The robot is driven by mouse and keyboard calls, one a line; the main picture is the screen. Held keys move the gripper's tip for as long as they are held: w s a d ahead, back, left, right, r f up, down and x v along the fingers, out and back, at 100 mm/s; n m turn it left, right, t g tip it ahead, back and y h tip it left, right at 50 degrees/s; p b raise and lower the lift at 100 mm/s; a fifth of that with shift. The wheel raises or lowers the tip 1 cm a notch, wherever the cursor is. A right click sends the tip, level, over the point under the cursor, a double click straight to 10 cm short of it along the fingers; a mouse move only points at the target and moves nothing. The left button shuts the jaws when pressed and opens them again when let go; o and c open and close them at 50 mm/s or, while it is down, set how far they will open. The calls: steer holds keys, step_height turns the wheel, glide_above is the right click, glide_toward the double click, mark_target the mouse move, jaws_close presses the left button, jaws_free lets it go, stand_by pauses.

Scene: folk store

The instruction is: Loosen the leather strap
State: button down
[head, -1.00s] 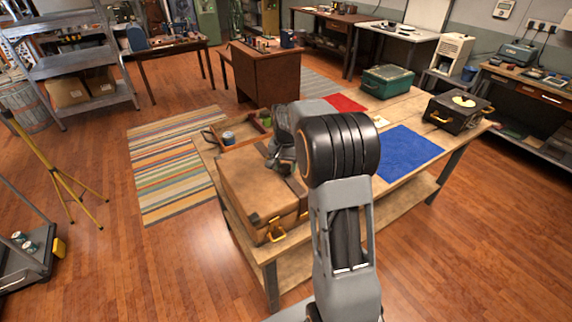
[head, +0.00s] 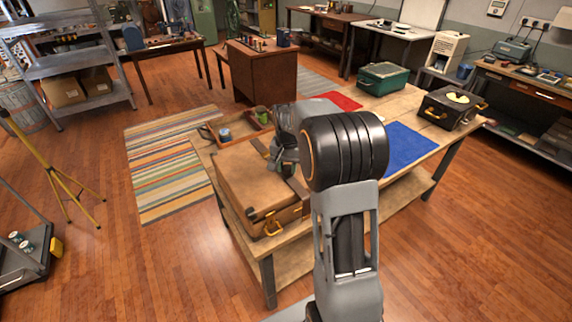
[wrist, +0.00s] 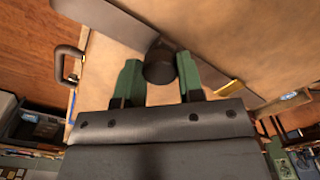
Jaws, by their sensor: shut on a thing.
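The tan suitcase (head: 240,185) lies flat on the wooden workbench, with brass latches on its front side. A dark strap (head: 298,187) crosses its lid; in the wrist view the strap (wrist: 118,25) is a grey band running diagonally over the tan surface. A dark rounded piece (wrist: 160,62) sits on the strap, between the green fingers. My gripper (wrist: 160,82) is shut on this dark piece. In the head view my gripper (head: 288,158) is over the suitcase lid, partly hidden by my arm.
A wooden tray (head: 240,130) with a blue cup (head: 225,135) and a green cup (head: 262,114) is behind the suitcase. A blue mat (head: 408,148), red mat (head: 342,100), green toolbox (head: 383,77) and dark case (head: 450,107) are on the bench's right part.

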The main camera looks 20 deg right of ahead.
steer(key=shift+a, duration=0.1)
steer(key=c, duration=0.7)
jaws_free()
steer(key=shift+c, duration=0.2)
step_height(320, 180, up, 14)
steer(key=shift+f, duration=0.15)
stand_by(0.5)
